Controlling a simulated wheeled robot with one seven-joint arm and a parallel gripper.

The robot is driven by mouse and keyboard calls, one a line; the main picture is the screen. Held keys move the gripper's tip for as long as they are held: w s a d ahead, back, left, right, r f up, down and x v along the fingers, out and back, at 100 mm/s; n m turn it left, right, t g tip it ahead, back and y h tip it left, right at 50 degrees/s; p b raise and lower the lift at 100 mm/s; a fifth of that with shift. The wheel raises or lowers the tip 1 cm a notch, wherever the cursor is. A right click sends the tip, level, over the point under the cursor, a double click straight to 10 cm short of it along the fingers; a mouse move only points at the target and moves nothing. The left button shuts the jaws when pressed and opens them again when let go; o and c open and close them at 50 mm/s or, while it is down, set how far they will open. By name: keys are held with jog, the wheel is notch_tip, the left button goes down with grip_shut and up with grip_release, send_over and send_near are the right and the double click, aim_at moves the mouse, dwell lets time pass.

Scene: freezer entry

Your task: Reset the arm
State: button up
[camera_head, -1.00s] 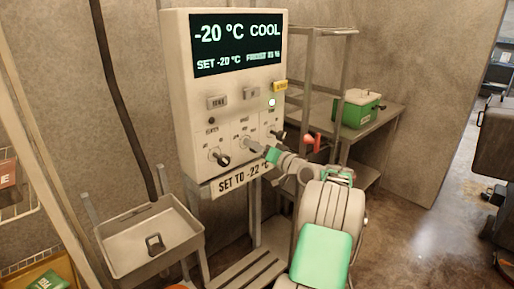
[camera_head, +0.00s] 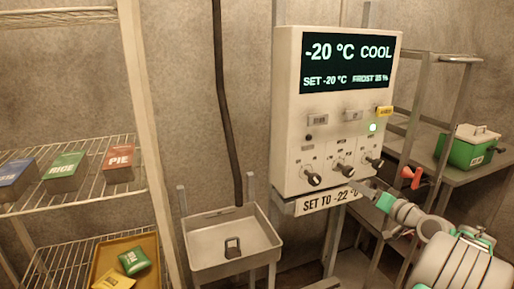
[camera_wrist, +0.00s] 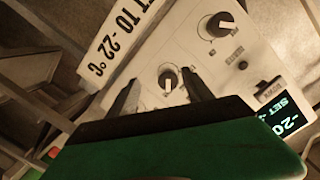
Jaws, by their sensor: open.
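The control panel (camera_head: 337,110) hangs on the wall and reads -20 °C COOL, SET -20 °C. It has three dark knobs in a row: left (camera_head: 313,178), middle (camera_head: 344,171) and right (camera_head: 373,163). A "SET TO -22 °C" sign (camera_head: 328,201) is under it. My arm comes in from the lower right, and my gripper (camera_head: 372,190) is by the panel's lower right corner. In the wrist view my gripper (camera_wrist: 161,78) is open, with its two dark fingers apart and a knob (camera_wrist: 168,77) showing between them. Nothing is held; I cannot tell the gap to the panel.
A grey basin (camera_head: 235,240) with a padlock-like object stands left of the panel. A wire shelf (camera_head: 85,165) with labelled packs is at far left. A metal table at right holds a green box (camera_head: 466,147); a red handle (camera_head: 411,177) is near my arm.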

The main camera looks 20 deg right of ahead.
jog(key=s+a+f+m+g, duration=0.1)
jog(key=s+f+g, duration=0.45)
jog(key=f, duration=0.65)
jog(key=s+a+f+m+g, duration=0.15)
jog(key=s+f+g, duration=0.35)
jog(key=f, duration=0.7)
jog(key=s+a+f+g, duration=0.3)
jog(key=s+a, duration=0.4)
jog(key=s, duration=0.4)
jog(key=s+a+r+n+g+p, duration=0.1)
jog(key=s+a+r+g, duration=0.1)
jog(key=a+r, duration=0.35)
jog(key=s+a+r+g+p, duration=0.1)
jog(key=s+a+r+g, duration=0.1)
jog(key=a, duration=0.7)
jog(key=w+a+r+n+t, duration=0.1)
jog(key=w+a+r+n, duration=0.1)
jog(key=a, duration=0.4)
jog(key=w+a+r+n+t+p, duration=0.1)
jog(key=w+a+r+n, duration=0.2)
jog(key=a+r, duration=0.2)
jog(key=w+a+r+n+t+h, duration=0.1)
jog(key=w+a+r+n+t, duration=0.1)
jog(key=a, duration=0.4)
notch_tip(320, 180, up, 2)
jog(key=shift+w+a+n, duration=0.15)
jog(key=shift+a+n, duration=0.15)
jog(key=shift+n, duration=0.35)
